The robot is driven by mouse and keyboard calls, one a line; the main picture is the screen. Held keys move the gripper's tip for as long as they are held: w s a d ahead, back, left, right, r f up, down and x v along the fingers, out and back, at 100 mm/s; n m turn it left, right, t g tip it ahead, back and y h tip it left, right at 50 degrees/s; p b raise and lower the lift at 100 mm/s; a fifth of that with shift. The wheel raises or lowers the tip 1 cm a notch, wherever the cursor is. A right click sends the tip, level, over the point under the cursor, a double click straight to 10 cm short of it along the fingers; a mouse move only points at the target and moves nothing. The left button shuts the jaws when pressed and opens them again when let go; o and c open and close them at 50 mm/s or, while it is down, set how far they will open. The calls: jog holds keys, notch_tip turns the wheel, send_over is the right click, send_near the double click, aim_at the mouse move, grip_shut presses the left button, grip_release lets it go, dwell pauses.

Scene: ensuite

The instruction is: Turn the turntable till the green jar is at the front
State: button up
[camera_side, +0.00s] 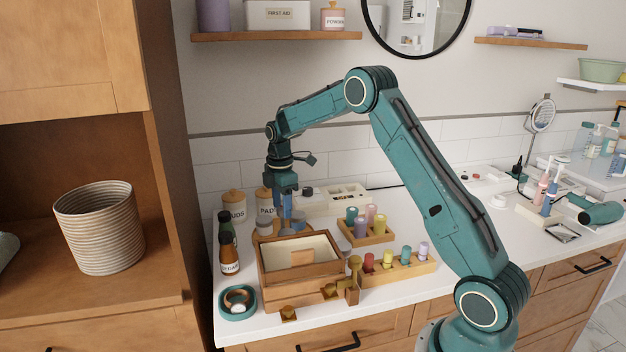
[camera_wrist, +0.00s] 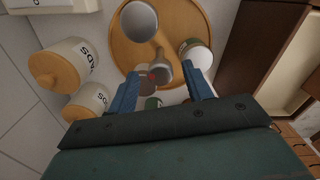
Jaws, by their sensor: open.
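The turntable (camera_wrist: 172,17) is a round wooden disc in the wrist view; in the side view it is mostly hidden behind the wooden box. A grey-lidded jar (camera_wrist: 138,21) stands on it, with a pale-topped jar (camera_wrist: 196,54) at its right. A grey round-ended peg (camera_wrist: 162,72) shows between my fingertips.
A wooden box (camera_side: 300,280) stands close in front of the turntable. Dark bottles (camera_side: 229,255) and lidded cotton jars (camera_side: 233,206) stand at the left and back. A tray of coloured jars (camera_side: 367,238) and a rack (camera_side: 400,268) are at the right. A teal bowl (camera_side: 238,312) is front left.

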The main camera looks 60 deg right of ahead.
jog(key=shift+r, duration=0.15)
notch_tip(320, 180, up, 14)
jog(key=shift+f, duration=0.25)
dwell(0.4)
jog(key=s+a+r+m+t, duration=0.3)
jog(key=s+a+r+m, duration=0.45)
jog(key=s+a, duration=0.6)
jog(key=s+a+f+m+t, duration=0.1)
jog(key=s+a+f+m, duration=0.1)
jog(key=s, duration=0.8)
jog(key=s+a+f+m+t, duration=0.1)
jog(key=s+a, duration=0.3)
jog(key=s, duration=0.5)
jog(key=shift+s+a+f+m+t, duration=0.3)
jog(key=shift+s+f+m, duration=0.05)
jog(key=shift+f+m, duration=0.45)
